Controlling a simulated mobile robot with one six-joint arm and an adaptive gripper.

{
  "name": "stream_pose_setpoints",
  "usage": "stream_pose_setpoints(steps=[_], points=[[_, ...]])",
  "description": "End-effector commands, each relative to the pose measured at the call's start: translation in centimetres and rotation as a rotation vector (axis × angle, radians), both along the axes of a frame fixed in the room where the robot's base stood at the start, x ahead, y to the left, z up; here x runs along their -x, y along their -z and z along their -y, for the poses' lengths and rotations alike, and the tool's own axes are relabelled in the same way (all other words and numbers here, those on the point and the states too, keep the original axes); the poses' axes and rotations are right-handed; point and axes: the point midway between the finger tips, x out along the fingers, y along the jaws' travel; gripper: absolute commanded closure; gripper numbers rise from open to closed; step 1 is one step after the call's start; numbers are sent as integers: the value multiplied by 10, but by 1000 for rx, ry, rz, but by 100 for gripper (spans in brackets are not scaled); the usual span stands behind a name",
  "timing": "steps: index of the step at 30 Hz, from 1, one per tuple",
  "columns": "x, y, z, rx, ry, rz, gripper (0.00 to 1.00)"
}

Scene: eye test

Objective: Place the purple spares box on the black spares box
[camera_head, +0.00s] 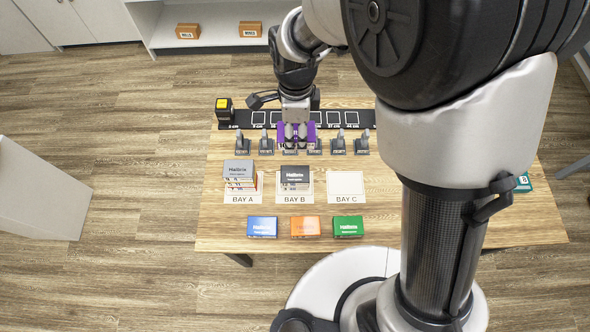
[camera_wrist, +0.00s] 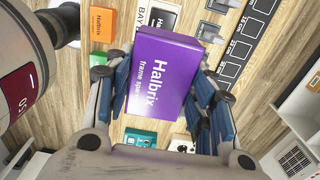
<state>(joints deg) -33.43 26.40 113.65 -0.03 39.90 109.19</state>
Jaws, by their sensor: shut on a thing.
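The purple spares box (camera_head: 311,130) is in my gripper (camera_head: 295,132), above the back part of the table, behind Bay B. In the wrist view the purple box (camera_wrist: 162,75) shows its lettered face between the two blue-padded fingers, which are shut on its sides. The black spares box (camera_head: 294,173) lies on top of a stack on the Bay B card (camera_head: 295,199), in front of my gripper and apart from it. In the wrist view a dark patch beside the purple box may be the black box, mostly hidden.
A grey box (camera_head: 238,168) tops a stack on Bay A. The Bay C card (camera_head: 346,186) is bare. Blue (camera_head: 262,227), orange (camera_head: 305,227) and green (camera_head: 348,226) boxes lie in front. Several small grey stands (camera_head: 242,144) and a black marked strip (camera_head: 255,119) line the back.

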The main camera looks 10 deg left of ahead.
Motion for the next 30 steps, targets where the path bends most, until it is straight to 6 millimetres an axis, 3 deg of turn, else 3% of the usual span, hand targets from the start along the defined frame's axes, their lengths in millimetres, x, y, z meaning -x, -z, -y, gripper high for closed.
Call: stream_pose_setpoints(steps=[4, 15, 30], points=[[2, 27, -1, 3, 16, -5, 77], [2, 126, 0, 3, 14, -4, 77], [1, 184, -1, 2, 13, -3, 77]])
